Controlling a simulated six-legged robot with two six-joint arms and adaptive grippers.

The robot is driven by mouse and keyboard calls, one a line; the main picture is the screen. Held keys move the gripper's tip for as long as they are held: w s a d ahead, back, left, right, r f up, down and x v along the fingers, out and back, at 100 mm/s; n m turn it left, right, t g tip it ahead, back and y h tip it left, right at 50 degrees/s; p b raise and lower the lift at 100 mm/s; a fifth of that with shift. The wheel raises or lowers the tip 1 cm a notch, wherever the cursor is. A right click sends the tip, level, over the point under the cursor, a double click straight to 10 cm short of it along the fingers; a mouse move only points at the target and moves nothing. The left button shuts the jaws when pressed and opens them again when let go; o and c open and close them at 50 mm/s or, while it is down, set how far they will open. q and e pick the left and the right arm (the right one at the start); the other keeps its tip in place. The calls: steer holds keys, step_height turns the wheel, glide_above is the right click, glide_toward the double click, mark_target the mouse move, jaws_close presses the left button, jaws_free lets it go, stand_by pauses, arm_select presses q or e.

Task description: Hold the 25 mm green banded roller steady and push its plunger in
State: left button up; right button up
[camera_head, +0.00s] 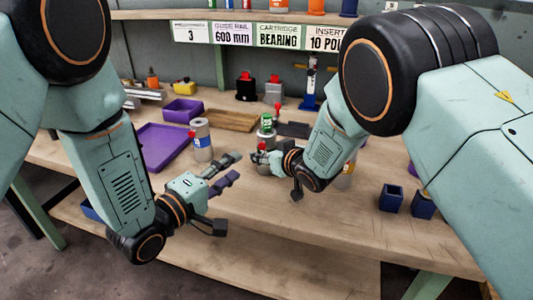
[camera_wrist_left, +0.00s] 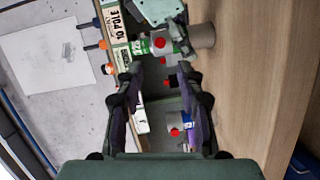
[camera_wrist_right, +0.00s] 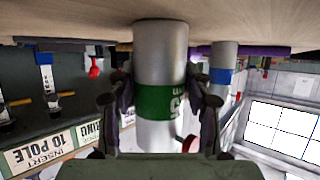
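The green banded roller (camera_wrist_right: 160,70) stands upright on the bench, a grey cylinder with a green band. My right gripper (camera_wrist_right: 160,98) has a finger on each side at the band and looks shut on it. The roller's red plunger (camera_wrist_right: 188,144) sticks out sideways above the band; it also shows in the left wrist view (camera_wrist_left: 160,43). In the head view only the roller's upper part (camera_head: 264,137) shows clearly, the rest partly behind my right gripper (camera_head: 262,158). My left gripper (camera_head: 233,167) is open and empty, left of the roller and apart from it.
A blue banded roller (camera_head: 202,143) with a red side plunger stands behind my left gripper. A purple tray (camera_head: 158,150) lies further left. A small green item (camera_head: 267,122) stands behind the held roller.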

jaws_close()
arm_select(q)
steer(key=shift+w+a+f, duration=0.1)
steer(key=shift+a, duration=0.15)
steer(key=shift+c, duration=1.2)
steer(key=shift+t, duration=0.4)
steer(key=a, duration=0.1)
steer(key=w+a, duration=0.1)
steer(key=a, duration=0.1)
steer(key=shift+w+a+r, duration=0.25)
steer(key=shift+a, duration=0.1)
steer(key=c, duration=0.5)
steer(key=shift+w+a+m, duration=0.1)
steer(key=shift+a+m, duration=0.1)
steer(key=shift+m, duration=0.7)
jaws_close()
steer(key=shift+s+a+f+n+g+h, duration=0.15)
steer(key=shift+s+n+g+h, duration=0.65)
steer(key=shift+n, duration=4.95)
steer(key=shift+s+a+f+n+g+h, duration=0.25)
steer(key=shift+n+g+h, duration=0.9)
steer(key=shift+n, duration=4.55)
steer(key=shift+s+d+f+n+g+h, duration=0.1)
steer(key=shift+s+n+g+h, duration=0.7)
steer(key=shift+n, duration=4.95)
